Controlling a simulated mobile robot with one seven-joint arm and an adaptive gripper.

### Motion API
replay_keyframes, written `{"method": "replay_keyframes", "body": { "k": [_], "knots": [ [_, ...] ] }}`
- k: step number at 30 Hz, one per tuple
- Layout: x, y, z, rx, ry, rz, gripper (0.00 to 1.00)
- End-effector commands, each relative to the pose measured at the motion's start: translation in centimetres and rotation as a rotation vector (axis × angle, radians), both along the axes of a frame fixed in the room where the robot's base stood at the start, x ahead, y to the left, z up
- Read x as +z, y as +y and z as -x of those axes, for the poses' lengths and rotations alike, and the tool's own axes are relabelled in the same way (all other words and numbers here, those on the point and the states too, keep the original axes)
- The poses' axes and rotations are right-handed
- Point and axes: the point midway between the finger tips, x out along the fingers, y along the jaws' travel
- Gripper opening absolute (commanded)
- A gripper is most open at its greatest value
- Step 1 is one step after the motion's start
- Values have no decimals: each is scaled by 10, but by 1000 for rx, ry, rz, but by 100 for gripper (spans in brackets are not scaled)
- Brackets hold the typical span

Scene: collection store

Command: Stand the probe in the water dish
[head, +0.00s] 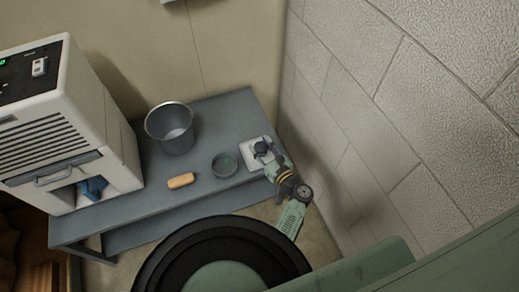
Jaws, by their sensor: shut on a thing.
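The water dish (224,165) is a small round grey dish on the grey bench, with a greenish inside. My gripper (261,151) is just right of the dish, over a white plate (248,152) at the bench's right end. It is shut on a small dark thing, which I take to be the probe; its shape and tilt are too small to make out. The gripper and what it holds are apart from the dish in the picture. Their height above the plate cannot be told.
A grey metal bucket (171,129) stands behind and left of the dish. A tan block (181,181) lies near the bench's front edge. A white vented machine (66,140) stands at the left. A block wall (345,130) rises close on the right.

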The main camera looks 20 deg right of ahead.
Motion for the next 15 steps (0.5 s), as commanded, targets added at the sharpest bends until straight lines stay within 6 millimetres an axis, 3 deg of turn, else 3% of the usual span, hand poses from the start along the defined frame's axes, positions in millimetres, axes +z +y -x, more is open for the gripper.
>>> {"method": "replay_keyframes", "body": {
  "k": [3, 8, 15],
  "knots": [
    [-5, -3, -21, 3, -3, 4, 11],
    [-33, -2, -18, 1, -1, 1, 11],
    [-32, -2, -18, 1, -1, 1, 11]
  ]
}}
